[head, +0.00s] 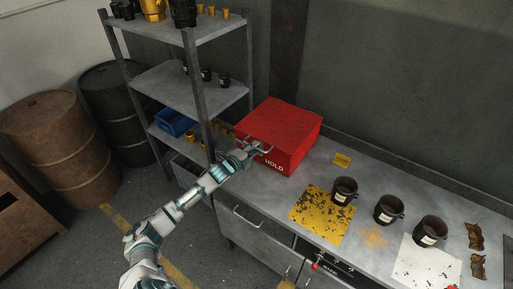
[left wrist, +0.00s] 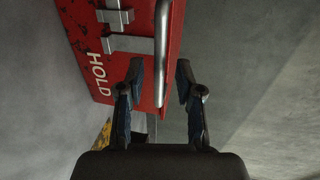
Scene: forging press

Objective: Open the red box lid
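The red box (head: 284,128) sits on the grey workbench at the left end, near the shelf. Its lid looks shut and the word HOLD shows on its front. My left gripper (head: 257,149) is at the front of the box, by the metal handle. In the left wrist view the gripper (left wrist: 163,80) is open, with its two dark fingers apart. The handle bar (left wrist: 162,50) of the red box (left wrist: 88,42) runs down to the space between the fingertips. I cannot tell whether either finger touches it. My right gripper is not in view.
A yellow plate (head: 318,218), several black cups (head: 387,209) and a pale sheet (head: 425,265) lie along the workbench (head: 273,203). A metal shelf (head: 190,88) stands left of the box. Barrels (head: 60,145) stand at the far left.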

